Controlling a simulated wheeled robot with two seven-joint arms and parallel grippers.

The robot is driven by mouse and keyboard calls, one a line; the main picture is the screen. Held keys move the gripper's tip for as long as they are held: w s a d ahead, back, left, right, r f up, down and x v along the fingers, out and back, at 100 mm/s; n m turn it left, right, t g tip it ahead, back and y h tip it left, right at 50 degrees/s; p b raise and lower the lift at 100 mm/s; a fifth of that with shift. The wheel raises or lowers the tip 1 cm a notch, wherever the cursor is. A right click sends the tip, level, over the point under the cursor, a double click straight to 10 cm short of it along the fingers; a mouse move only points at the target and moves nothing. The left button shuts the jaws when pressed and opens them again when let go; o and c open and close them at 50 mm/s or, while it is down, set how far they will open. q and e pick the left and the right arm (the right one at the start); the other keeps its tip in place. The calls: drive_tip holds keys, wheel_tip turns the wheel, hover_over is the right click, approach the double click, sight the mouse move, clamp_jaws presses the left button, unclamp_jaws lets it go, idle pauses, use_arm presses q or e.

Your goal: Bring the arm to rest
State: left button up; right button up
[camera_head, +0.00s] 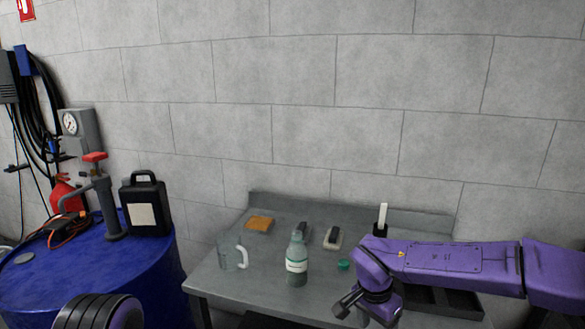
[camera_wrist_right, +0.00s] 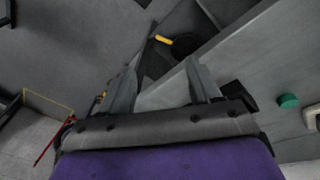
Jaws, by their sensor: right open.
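My right arm (camera_head: 450,258) comes in from the right over the grey metal table (camera_head: 215,285), with its forearm roughly level. My right gripper (camera_head: 345,306) is at the table's front edge, to the right of the bottle (camera_head: 297,262), and hangs low. In the wrist view my right gripper (camera_wrist_right: 160,66) has its two fingers apart with nothing held between them. My left gripper is not in view; a dark ribbed and purple part of mine shows at the bottom left.
On the table are a clear mug (camera_head: 232,256), an orange sponge (camera_head: 258,223), a green cap (camera_head: 343,265) and a dark-and-white block (camera_head: 333,237). A dark tray (camera_head: 455,302) lies beneath my forearm. A blue drum (camera_head: 60,275) with a black jug (camera_head: 146,205) stands left.

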drive_tip(key=s+d+f+t+h, duration=0.1)
drive_tip(key=s+d+f+h, duration=0.15)
drive_tip(key=f, duration=0.35)
drive_tip(key=s+d+f+n+t+h, duration=0.1)
drive_tip(key=s+d+f, duration=0.25)
drive_tip(key=f, duration=0.25)
drive_tip(key=s+d+f+t+h, duration=0.1)
drive_tip(key=s+d+f+h, duration=0.15)
drive_tip(key=f, duration=0.35)
drive_tip(key=s+d+f+n+y, duration=0.1)
drive_tip(key=s+f, duration=0.3)
drive_tip(key=s, duration=0.6)
drive_tip(key=s+d+f+n+y, duration=0.2)
drive_tip(key=s+f+y, duration=0.1)
drive_tip(key=s, duration=0.7)
drive_tip(key=shift+f, duration=0.5)
drive_tip(key=shift+s+y, duration=0.1)
drive_tip(key=shift+y, duration=0.2)
drive_tip(key=shift+s+r+t, duration=0.25)
drive_tip(key=shift+s+t, duration=0.05)
drive_tip(key=shift+s, duration=0.2)
